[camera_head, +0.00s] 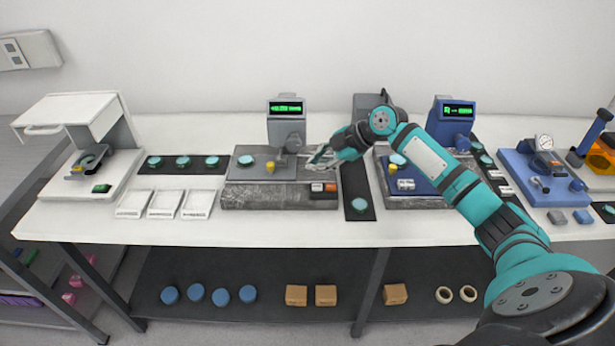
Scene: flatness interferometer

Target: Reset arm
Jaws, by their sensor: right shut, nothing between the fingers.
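My right arm reaches in from the lower right across the bench. Its gripper (318,160) is shut and empty, above the right part of the grey interferometer station (265,198). That station has a grey head with a green display (286,108), a yellow knob (270,167) and orange and white buttons (324,187) at its front right. A pale blue disc (246,160) lies on its top plate, left of the gripper. I cannot tell if the gripper touches the station. My left gripper does not show.
The white bench (90,222) holds a white open-lid unit (78,180), white trays (164,204), a dark mat with discs (183,171), a blue display station (452,122) and a blue gauge device (535,178). Blue pucks (221,296) and brown boxes (326,295) lie on the lower shelf.

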